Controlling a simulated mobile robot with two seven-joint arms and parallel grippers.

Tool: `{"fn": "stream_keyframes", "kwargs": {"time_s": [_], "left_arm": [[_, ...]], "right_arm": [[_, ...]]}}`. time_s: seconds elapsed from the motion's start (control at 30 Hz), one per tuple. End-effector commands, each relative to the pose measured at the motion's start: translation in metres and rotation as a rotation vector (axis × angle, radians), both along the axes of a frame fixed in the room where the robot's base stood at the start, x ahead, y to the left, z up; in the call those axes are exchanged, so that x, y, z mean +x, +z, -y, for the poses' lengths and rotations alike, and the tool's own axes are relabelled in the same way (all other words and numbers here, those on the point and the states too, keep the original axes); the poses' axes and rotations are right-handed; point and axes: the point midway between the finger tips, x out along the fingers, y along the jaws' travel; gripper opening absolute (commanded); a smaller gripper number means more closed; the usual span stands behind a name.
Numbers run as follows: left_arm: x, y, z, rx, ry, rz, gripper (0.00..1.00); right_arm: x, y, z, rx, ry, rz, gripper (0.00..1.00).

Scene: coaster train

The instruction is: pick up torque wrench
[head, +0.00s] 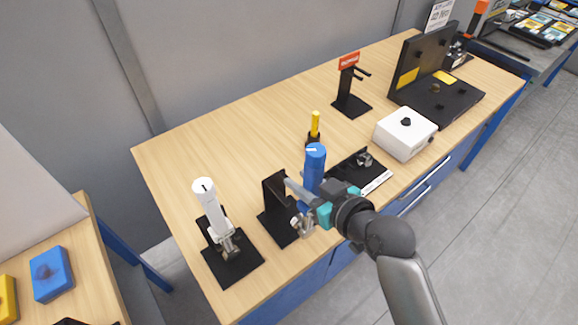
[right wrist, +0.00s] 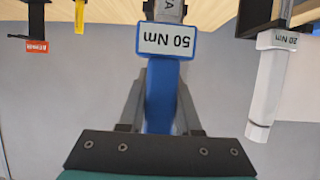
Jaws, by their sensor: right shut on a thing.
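A blue torque wrench (head: 315,168) stands upright at the front of the wooden bench in the head view. In the right wrist view its blue handle (right wrist: 160,90) carries a label reading "50 Nm". My right gripper (head: 306,198) reaches in from the front right and is shut on the blue handle, one finger on each side. A black stand (head: 274,192) is just left of the wrench. I cannot tell whether the wrench still touches it. A white torque wrench (head: 207,205), marked "20 Nm" in the right wrist view (right wrist: 270,85), stands further left. My left gripper is out of view.
A black tray (head: 374,182) with a metal part lies just right of the held wrench. A yellow-handled tool (head: 315,125) stands behind it. A white box (head: 405,134), a red-topped stand (head: 350,85) and an open black case (head: 450,105) are further right. The bench's back left is clear.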

Motion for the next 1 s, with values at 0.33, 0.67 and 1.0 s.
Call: {"fn": "stream_keyframes", "kwargs": {"time_s": [0.33, 0.67, 1.0], "left_arm": [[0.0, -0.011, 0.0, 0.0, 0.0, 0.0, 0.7], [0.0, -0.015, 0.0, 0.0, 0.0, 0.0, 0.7], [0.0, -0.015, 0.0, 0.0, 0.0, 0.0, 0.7]], "right_arm": [[-0.059, 0.001, 0.039, 0.0, 0.002, 0.006, 0.0], [-0.083, 0.003, 0.055, 0.003, 0.0, 0.008, 0.0], [-0.086, 0.004, 0.058, 0.004, 0.0, 0.01, 0.0]]}}
